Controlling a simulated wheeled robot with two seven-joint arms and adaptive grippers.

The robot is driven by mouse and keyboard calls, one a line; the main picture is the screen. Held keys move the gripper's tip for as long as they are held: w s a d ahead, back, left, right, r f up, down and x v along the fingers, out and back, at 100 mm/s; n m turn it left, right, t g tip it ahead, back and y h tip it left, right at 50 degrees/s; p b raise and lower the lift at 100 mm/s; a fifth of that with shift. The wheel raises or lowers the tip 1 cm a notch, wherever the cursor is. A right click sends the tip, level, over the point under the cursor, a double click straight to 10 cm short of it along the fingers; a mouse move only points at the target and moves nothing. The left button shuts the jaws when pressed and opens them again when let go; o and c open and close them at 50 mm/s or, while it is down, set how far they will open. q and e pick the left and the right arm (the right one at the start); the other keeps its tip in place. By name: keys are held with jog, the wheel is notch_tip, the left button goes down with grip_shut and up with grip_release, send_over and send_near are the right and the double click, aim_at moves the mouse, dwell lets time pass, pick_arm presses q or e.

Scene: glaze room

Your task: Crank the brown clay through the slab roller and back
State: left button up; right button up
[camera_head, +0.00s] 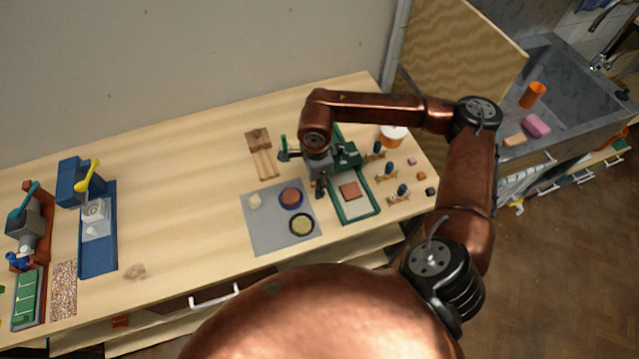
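The slab roller (357,208) is a green frame with a pale bed, at the right part of the bench. A flat brown clay piece (349,190) lies on its bed, on the near side of the rollers. A crank with an upright green handle (283,143) sticks out to the left of the roller. My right gripper (319,187) points down at the left side of the roller, just right of the crank handle. The arm above partly hides the roller body, and the fingers are too small to tell whether they hold anything. My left gripper is not in view.
A grey mat (262,236) with round dishes lies left of the roller. A wooden tool (263,155) lies behind it. Small stands and blocks (386,174) and an orange-white tub (392,135) are at right. Blue (97,255) and green (28,298) stations stand far left; bench between is mostly clear.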

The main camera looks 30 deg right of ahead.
jog(key=shift+w, duration=0.2)
jog(key=shift+w+d, duration=0.1)
jog(key=shift+w, duration=0.1)
jog(key=shift+r+p, duration=1.4)
jog(key=shift+r, duration=2.15)
jog(key=shift+r, duration=0.1)
